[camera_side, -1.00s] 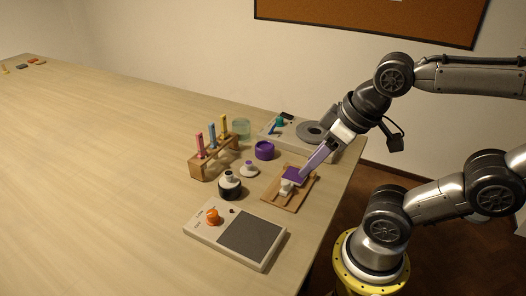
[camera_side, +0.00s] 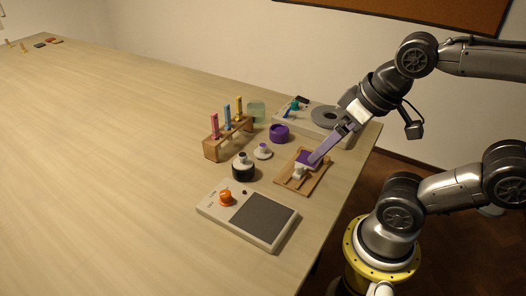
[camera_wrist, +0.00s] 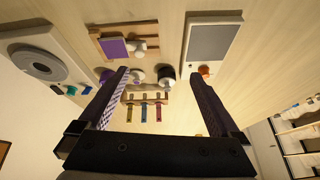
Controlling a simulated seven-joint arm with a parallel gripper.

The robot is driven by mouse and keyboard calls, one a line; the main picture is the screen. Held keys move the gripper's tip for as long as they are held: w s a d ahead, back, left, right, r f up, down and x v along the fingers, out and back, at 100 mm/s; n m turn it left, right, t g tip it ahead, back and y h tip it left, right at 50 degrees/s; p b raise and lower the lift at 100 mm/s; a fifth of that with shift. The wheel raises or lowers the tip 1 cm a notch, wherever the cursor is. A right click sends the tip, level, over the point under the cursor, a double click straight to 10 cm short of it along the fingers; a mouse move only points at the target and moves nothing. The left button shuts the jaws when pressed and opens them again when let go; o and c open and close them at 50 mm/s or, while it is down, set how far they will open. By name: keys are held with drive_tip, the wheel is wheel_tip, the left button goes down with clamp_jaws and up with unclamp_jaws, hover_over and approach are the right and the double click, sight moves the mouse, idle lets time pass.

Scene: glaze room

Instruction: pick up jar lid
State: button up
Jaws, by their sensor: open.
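The jar lid (camera_side: 263,152), a small pale disc with a purple knob, lies on the table between the purple pot and the black-and-white jar (camera_side: 243,167). In the wrist view the lid (camera_wrist: 137,75) shows beyond my fingers, between their tips and nearer the left one. My gripper (camera_side: 315,162) is open and empty. In the side view its purple-grey fingers overlap the wooden tray, to the right of the lid; their height is hard to judge. The wrist view shows both fingers of my gripper (camera_wrist: 160,71) wide apart.
The wooden tray (camera_side: 284,185) holds a purple square and a white piece. A purple pot (camera_side: 279,134) and a test tube rack (camera_side: 213,150) stand behind. A flat device with a grey pad (camera_side: 263,222) is in front.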

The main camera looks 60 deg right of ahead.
drive_tip(key=w+d+r+m+g, duration=0.1)
drive_tip(key=w+r+m, duration=0.4)
drive_tip(key=w+m, duration=0.15)
drive_tip(key=m+g, duration=0.4)
drive_tip(key=m, duration=0.2)
hover_over(263, 145)
drive_tip(key=shift+n, duration=0.25)
wheel_tip(263, 145, down, 14)
drive_tip(key=shift+s+r, duration=0.15)
drive_tip(key=shift+r, duration=0.1)
drive_tip(key=shift+w+f, duration=0.2)
drive_tip(key=shift+f, duration=2.65)
drive_tip(key=c, duration=1.4)
drive_tip(key=shift+c, duration=0.2)
